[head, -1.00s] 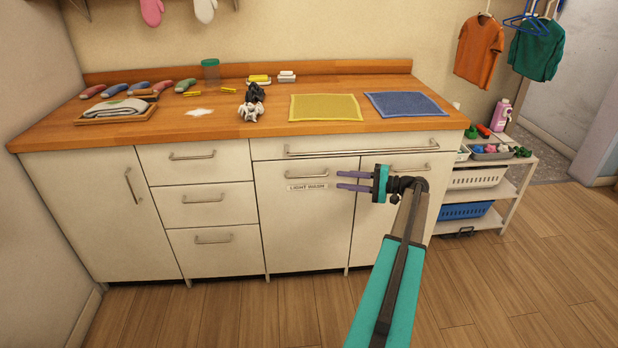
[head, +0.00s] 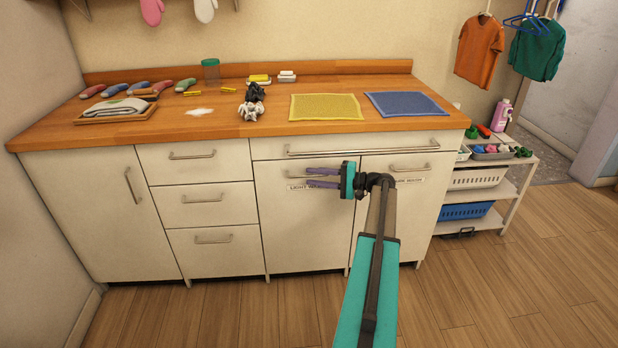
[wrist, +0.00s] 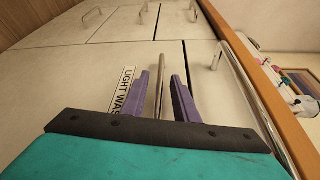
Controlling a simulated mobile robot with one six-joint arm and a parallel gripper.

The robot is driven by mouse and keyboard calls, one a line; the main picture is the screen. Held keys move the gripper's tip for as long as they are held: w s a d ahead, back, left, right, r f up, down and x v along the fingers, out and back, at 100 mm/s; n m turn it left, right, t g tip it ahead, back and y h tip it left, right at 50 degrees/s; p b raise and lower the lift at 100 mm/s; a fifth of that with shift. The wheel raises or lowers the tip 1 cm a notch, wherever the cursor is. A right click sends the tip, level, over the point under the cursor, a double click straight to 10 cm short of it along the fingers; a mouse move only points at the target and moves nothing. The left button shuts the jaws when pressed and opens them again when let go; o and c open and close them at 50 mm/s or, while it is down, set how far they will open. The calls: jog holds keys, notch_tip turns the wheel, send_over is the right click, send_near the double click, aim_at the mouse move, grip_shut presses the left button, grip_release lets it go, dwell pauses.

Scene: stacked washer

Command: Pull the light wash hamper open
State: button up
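The light wash hamper front (head: 303,235) is a white panel, closed flush under the counter, with a LIGHT WASH label partly hidden by my fingers in the head view. The label also shows in the wrist view (wrist: 126,92). Its metal bar handle (wrist: 160,62) runs between my two purple fingers in the wrist view, with a gap visible on at least one side. My gripper (head: 307,177) is open in front of the panel, its fingers above and below the handle's height. In the head view the fingers hide much of the handle. I cannot tell whether they touch it.
A second labelled hamper front (head: 405,215) is closed on the right, partly behind my arm. A wide drawer handle (head: 362,148) sits just above my gripper. The wooden counter (head: 225,130) overhangs. The floor (head: 270,315) in front is clear.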

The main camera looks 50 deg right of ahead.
jog(key=shift+x, duration=1.3)
grip_shut()
dwell(0.5)
